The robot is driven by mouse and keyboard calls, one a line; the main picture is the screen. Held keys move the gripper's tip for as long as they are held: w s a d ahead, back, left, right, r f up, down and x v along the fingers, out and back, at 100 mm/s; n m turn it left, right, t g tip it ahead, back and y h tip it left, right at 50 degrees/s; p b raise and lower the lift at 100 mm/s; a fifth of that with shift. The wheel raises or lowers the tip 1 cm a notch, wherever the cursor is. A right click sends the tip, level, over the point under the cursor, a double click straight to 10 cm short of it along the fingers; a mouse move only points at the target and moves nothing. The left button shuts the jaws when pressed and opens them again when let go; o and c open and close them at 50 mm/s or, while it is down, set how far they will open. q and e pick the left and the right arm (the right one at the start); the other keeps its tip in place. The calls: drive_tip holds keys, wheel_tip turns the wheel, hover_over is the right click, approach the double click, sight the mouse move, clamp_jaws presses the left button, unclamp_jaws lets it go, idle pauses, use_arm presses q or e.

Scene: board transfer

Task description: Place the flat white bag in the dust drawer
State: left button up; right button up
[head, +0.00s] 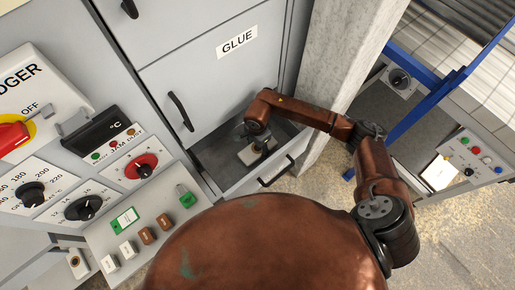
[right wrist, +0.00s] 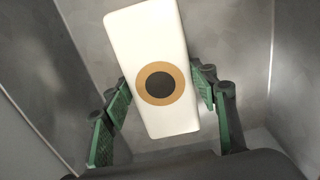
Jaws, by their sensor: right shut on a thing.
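The flat white bag (right wrist: 150,35) shows in the right wrist view as a pale slab with a tan ring around a dark disc. My right gripper (right wrist: 162,86) is shut on it, with a green finger on each side. An open grey drawer (head: 222,185) stands below the panel labelled GLUE in the head view. My right gripper (head: 257,143) reaches down inside it, and the bag (head: 250,155) shows small there. Grey metal walls surround the bag in the wrist view. I cannot tell whether the bag touches the floor. No label on the open drawer is readable. My left gripper is not in view.
The closed GLUE drawer (head: 215,75) is above the open one. A control panel with knobs (head: 85,207) and a red switch (head: 12,137) stands at left. A concrete pillar (head: 340,60) rises right of the drawer. A blue-framed machine (head: 440,100) stands further right.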

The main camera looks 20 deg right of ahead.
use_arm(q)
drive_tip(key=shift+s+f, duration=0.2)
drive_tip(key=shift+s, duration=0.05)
use_arm(e)
drive_tip(key=shift+f, duration=0.8)
drive_tip(key=shift+f, duration=0.1)
drive_tip(key=o, duration=0.7)
drive_tip(key=shift+f, duration=0.15)
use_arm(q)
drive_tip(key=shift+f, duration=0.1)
use_arm(e)
drive_tip(key=o, duration=0.5)
drive_tip(key=shift+c, duration=0.2)
drive_tip(key=shift+r, duration=0.25)
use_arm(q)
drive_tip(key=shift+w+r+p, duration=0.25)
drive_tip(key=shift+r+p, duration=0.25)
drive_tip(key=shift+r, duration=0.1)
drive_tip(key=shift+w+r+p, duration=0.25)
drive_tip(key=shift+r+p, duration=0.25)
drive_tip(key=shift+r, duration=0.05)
use_arm(e)
wheel_tip(320, 180, up, 12)
